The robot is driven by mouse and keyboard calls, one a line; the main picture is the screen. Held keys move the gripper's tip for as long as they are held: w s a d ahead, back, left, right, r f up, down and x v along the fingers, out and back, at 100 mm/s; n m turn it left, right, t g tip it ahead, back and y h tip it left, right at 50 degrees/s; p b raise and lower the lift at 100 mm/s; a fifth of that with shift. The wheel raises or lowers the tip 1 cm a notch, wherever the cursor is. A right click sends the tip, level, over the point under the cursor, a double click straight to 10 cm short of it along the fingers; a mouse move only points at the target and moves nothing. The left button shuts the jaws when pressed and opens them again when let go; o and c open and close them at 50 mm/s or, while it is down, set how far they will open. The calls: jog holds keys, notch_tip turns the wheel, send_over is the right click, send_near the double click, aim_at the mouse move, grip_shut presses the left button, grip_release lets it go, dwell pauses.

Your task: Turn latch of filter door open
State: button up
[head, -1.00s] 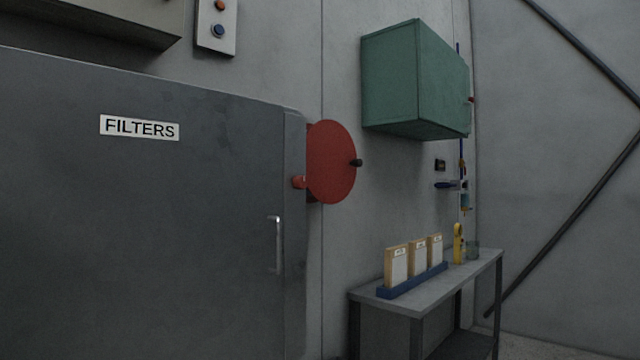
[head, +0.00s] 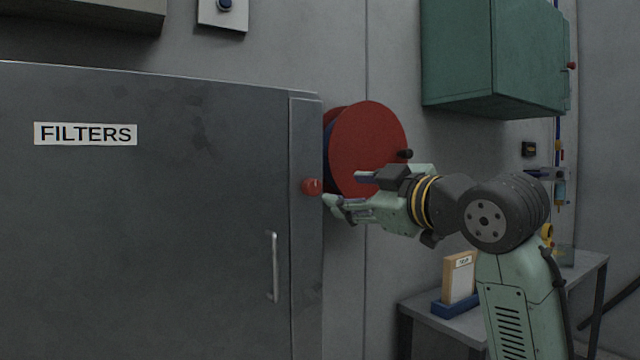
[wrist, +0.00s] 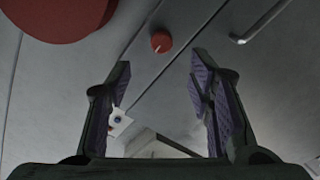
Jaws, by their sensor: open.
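The filter door (head: 180,230) is a large grey panel labelled FILTERS, and it looks closed. Its latch is a small red knob (head: 312,186) on the strip at the door's right edge. The knob also shows in the wrist view (wrist: 161,42), beyond and between my fingers, with a small pale mark on its face. My gripper (head: 345,188) is open and empty, just right of the knob in the head view. It does not appear to touch the knob. A metal handle (head: 273,268) is on the door below the knob; it also shows at the top right of the wrist view (wrist: 262,24).
A red reel (head: 370,140) on the wall stands close behind my gripper. A green wall box (head: 490,55) hangs at the upper right. A grey bench (head: 590,272) with a blue rack (head: 450,304) stands behind my arm. The space before the door is clear.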

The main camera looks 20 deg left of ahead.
aim_at(315, 187)
jog(key=p+x, duration=0.2)
jog(key=x, duration=0.8)
jog(key=shift+s, duration=0.1)
jog(key=shift+c, duration=0.5)
jog(key=shift+a, duration=0.1)
grip_shut()
